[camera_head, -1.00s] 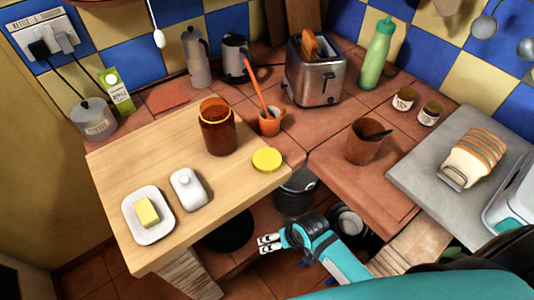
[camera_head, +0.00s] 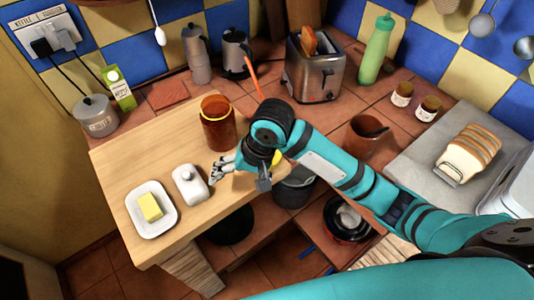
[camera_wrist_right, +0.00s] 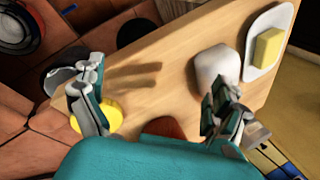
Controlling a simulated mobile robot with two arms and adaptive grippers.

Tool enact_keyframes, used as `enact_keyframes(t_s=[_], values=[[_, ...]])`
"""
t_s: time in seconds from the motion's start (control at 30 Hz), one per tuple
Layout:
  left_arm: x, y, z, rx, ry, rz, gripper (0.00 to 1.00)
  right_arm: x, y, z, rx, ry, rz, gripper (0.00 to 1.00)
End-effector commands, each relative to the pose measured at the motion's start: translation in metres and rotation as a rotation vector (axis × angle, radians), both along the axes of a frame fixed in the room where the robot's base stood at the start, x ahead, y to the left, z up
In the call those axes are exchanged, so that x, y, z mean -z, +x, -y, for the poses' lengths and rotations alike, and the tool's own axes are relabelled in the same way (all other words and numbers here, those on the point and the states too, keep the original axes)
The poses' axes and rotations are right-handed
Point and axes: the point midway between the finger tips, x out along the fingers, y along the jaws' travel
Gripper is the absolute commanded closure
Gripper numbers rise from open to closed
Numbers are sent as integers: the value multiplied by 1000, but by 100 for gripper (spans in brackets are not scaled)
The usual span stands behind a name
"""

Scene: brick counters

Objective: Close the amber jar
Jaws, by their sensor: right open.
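The open amber jar (camera_head: 217,122) stands upright on the wooden board, with a yellow-orange rim. In the right wrist view only a brown piece of it (camera_wrist_right: 165,128) shows above my wrist. The round yellow lid (camera_head: 277,158) lies on the board's right edge, mostly hidden behind my right arm in the head view. It shows in the right wrist view (camera_wrist_right: 108,116) beside the left finger. My right gripper (camera_head: 222,171) is open and empty above the board, between the white butter cover and the lid. My left gripper is not in view.
A white butter cover (camera_head: 189,184) and a butter dish (camera_head: 140,221) with butter stand left of my right gripper. A terracotta pot (camera_head: 362,142) stands to the right.

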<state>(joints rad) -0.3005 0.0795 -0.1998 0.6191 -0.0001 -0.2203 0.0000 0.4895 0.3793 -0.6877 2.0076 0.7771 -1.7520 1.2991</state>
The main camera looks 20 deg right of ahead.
Motion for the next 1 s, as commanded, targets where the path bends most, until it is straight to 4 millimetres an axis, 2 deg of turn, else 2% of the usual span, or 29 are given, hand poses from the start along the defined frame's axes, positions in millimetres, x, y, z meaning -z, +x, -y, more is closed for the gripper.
enact_keyframes(t_s=[0.03, 0.2, 0.4, 0.5, 0.67, 1.0], values=[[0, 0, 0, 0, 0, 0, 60, -16, 17, 7, 68, -36, -25, 0], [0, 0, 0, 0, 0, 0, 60, -62, 52, 39, 385, -145, -153, 0], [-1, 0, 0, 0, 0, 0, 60, -113, 75, 75, 720, -223, -228, 0], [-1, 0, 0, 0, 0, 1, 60, -128, 79, 85, 815, -237, -246, 0], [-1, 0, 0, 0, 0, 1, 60, -135, 81, 89, 864, -244, -256, 0], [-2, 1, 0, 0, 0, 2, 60, -129, 80, 89, 863, -243, -258, 0]])
